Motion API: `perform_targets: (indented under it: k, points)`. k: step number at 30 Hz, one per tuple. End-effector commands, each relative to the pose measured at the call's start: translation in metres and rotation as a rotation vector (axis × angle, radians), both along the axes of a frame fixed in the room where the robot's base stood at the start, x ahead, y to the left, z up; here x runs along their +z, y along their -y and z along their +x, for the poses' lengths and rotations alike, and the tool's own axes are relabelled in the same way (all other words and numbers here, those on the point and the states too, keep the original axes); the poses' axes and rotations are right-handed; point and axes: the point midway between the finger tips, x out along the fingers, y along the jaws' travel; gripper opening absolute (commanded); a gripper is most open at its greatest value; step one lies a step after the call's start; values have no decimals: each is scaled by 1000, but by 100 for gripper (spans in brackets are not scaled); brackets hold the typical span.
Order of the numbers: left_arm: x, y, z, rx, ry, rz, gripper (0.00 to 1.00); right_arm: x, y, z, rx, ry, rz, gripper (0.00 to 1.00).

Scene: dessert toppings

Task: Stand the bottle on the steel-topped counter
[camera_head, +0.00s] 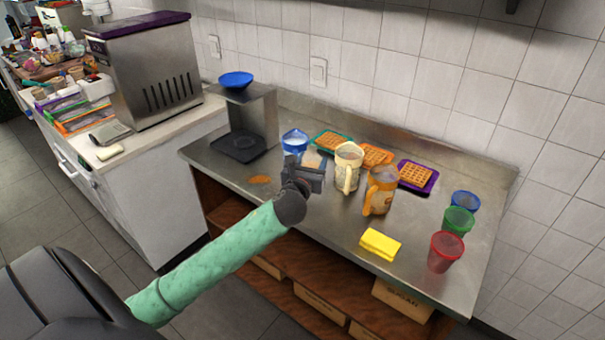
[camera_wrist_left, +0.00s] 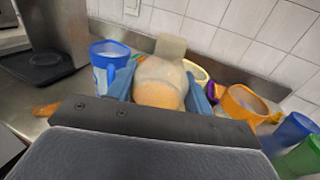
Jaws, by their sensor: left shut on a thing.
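The bottle (camera_wrist_left: 161,82) has a beige cap and pale orange contents. In the left wrist view it sits between the blue fingers of my left gripper (camera_wrist_left: 160,92), which is shut on it. The cap points away from the wrist. In the head view my left gripper (camera_head: 307,177) is over the back-left part of the steel-topped counter (camera_head: 330,232) and mostly hides the bottle (camera_head: 313,157). I cannot tell whether the bottle's base touches the steel. My right gripper is not in view.
A blue-rimmed pitcher (camera_head: 294,141) stands close behind my left gripper. A clear pitcher (camera_head: 347,168) and an orange pitcher (camera_head: 380,190) stand to the right. A yellow sponge (camera_head: 380,245) and a red cup (camera_head: 445,252) are farther right. The front-middle steel is clear.

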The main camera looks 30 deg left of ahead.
Motion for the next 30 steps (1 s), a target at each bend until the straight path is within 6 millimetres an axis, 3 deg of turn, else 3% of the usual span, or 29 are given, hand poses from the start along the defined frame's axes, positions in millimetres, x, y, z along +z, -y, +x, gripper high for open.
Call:
perform_targets:
  k: [6,12,20,30]
  points:
    - [-22,-39,12,2,-3,-2,12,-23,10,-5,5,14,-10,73]
    - [-39,-65,20,1,1,-2,12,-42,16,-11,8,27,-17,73]
    - [-50,-73,22,-1,1,-2,12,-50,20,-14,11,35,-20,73]
    - [-81,-72,22,-1,1,-3,12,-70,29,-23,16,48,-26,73]
